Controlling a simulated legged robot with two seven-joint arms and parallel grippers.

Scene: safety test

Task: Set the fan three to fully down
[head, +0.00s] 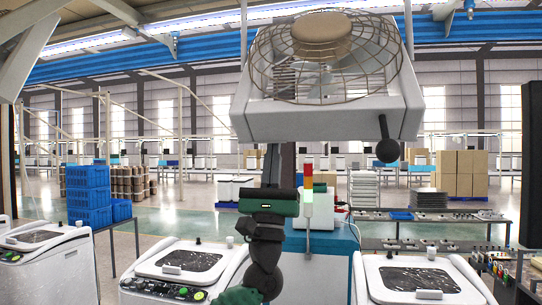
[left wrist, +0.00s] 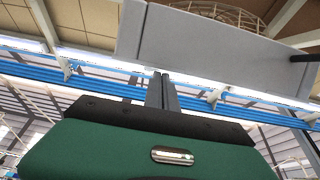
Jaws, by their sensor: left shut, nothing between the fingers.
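One fan (head: 247,114) shows in the head view, a pale grey box with a round wire cage on top. I cannot tell its number. Its lever with a round black knob (head: 387,150) hangs down at the box's right end. The fan's box (left wrist: 215,45) also fills the top of the left wrist view, with part of the dark lever (left wrist: 307,58) at the right edge. My left gripper (head: 273,150) is shut and empty, pointing up just below the box's left part, well left of the knob. Its closed fingers also show in the left wrist view (left wrist: 162,78). My right gripper is not in view.
A signal light post (head: 308,200) stands right of my left arm. White machines (head: 185,262) and (head: 412,280) stand low on both sides. Blue crates (head: 89,195) and cardboard boxes (head: 462,172) are farther back. The space between my gripper and the knob looks clear.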

